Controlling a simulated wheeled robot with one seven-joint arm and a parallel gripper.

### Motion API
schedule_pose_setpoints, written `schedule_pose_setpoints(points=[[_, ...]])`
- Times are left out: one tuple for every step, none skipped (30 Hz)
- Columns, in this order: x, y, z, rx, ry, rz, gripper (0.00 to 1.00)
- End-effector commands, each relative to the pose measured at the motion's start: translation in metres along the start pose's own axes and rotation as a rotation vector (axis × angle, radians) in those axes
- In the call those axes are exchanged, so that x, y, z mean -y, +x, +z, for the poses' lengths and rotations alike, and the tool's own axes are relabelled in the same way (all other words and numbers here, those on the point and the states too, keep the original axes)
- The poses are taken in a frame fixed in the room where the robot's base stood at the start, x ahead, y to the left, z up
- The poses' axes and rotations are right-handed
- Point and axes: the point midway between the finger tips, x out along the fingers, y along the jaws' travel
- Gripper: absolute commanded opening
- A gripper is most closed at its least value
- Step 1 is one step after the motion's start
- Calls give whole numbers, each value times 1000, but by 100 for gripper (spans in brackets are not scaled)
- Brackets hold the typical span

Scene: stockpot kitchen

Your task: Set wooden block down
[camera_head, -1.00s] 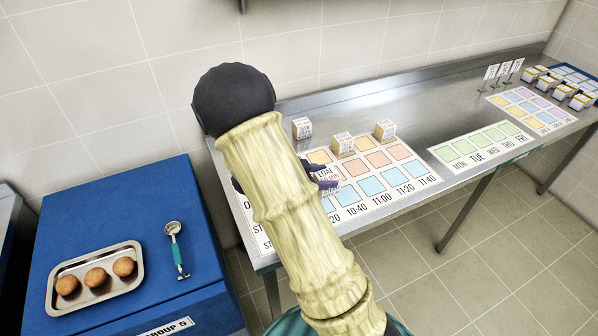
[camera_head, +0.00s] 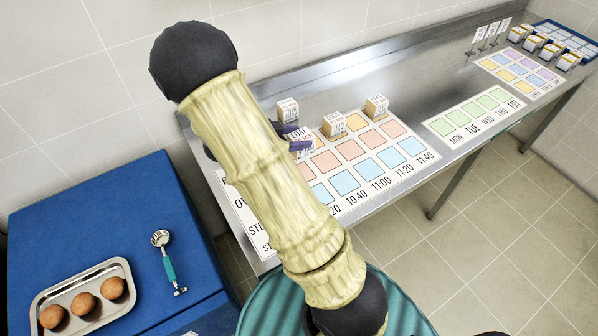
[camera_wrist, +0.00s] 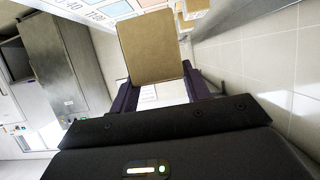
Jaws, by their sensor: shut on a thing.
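My gripper (camera_head: 296,137) has dark purple fingers and is partly hidden behind my pale arm in the head view. It is shut on a wooden block (camera_head: 305,149) whose white printed face shows. In the wrist view the block's plain brown side (camera_wrist: 149,46) stands between the fingers (camera_wrist: 158,80). The block is at the upper left part of the printed schedule chart (camera_head: 371,195), by its top row of coloured squares. I cannot tell whether it touches the chart or is just above it. My arm covers the chart's left part.
Other printed blocks stand close by: one behind the held block (camera_head: 288,110), and two along the chart's top edge (camera_head: 334,124), (camera_head: 376,106). A weekday strip (camera_head: 476,115) lies to the right on the steel table (camera_head: 420,75). A tray (camera_head: 119,268) sits on the blue cabinet.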

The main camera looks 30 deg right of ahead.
Motion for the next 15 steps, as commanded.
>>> schedule_pose_setpoints(points=[[0, 0, 0, 0, 0, 0, 21], [0, 0, 0, -1, 0, 0, 21], [0, 1, 1, -1, -1, 0, 21], [0, 1, 3, -1, -2, 0, 21], [0, 2, 6, -1, -3, 1, 21], [0, 4, 10, -1, -4, 1, 21], [0, 6, 14, -1, -4, 1, 21], [0, 7, 18, -1, -5, 2, 21], [-1, 10, 24, -2, -5, 2, 21], [0, 12, 29, -2, -5, 2, 21], [0, 14, 34, -2, -6, 2, 21], [0, 16, 40, -2, -5, 1, 21], [0, 18, 44, -2, -6, 1, 21], [0, 20, 47, -2, -4, 1, 21], [0, 21, 50, -2, -3, 1, 21]])
